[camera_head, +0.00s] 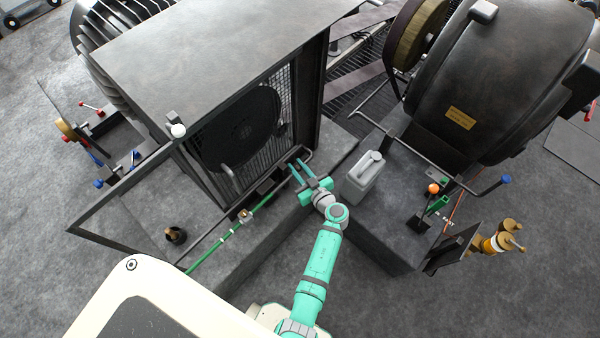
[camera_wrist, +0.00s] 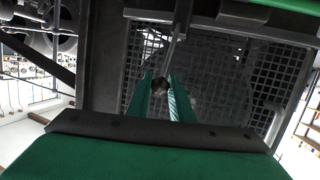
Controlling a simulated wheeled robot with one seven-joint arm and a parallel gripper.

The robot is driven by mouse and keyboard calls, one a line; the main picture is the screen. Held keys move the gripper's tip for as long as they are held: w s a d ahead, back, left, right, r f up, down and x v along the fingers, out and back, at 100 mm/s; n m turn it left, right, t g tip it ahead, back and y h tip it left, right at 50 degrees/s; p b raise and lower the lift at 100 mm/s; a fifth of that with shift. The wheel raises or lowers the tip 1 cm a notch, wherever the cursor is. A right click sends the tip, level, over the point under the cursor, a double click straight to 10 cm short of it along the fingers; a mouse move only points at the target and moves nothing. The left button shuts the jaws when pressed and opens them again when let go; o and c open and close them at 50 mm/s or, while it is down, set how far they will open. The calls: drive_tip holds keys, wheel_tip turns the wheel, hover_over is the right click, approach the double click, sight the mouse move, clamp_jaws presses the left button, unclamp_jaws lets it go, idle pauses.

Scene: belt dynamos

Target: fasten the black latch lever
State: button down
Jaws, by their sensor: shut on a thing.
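My gripper (camera_head: 295,164) reaches the lower front edge of the dark mesh-fronted housing (camera_head: 215,40), near its right corner. In the wrist view my gripper (camera_wrist: 161,84) has its two green fingers close together around a dark round end (camera_wrist: 160,88). A dark thin rod (camera_wrist: 178,42) rises from there in front of the mesh, and I take rod and round end to be the black latch lever. The fingers are shut on it. In the head view the lever is too small and dark to make out clearly at the fingertips.
A grey jug (camera_head: 362,178) stands on the plinth right of my gripper. An open dark frame door (camera_head: 125,192) juts out at the left. A green rod (camera_head: 235,228) runs along the front. A large dark dynamo (camera_head: 500,75) stands at the right, with coloured levers below.

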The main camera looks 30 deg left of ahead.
drive_tip(key=shift+w+a+r, duration=0.15)
drive_tip(key=shift+a+r, duration=0.15)
drive_tip(key=shift+a, duration=0.35)
drive_tip(key=shift+w+a+r, duration=0.1)
drive_tip(key=shift+a+r, duration=0.2)
drive_tip(key=shift+a, duration=0.35)
drive_tip(key=shift+f, duration=0.1)
drive_tip(key=c, duration=1.6)
unclamp_jaws()
drive_tip(key=shift+s+a, duration=0.1)
drive_tip(key=shift+s, duration=0.05)
drive_tip(key=shift+d, duration=0.2)
drive_tip(key=shift+s+d, duration=0.15)
drive_tip(key=shift+d, duration=0.2)
drive_tip(key=v, duration=0.9)
drive_tip(key=shift+s+d+r, duration=0.2)
drive_tip(key=shift+s+d, duration=0.05)
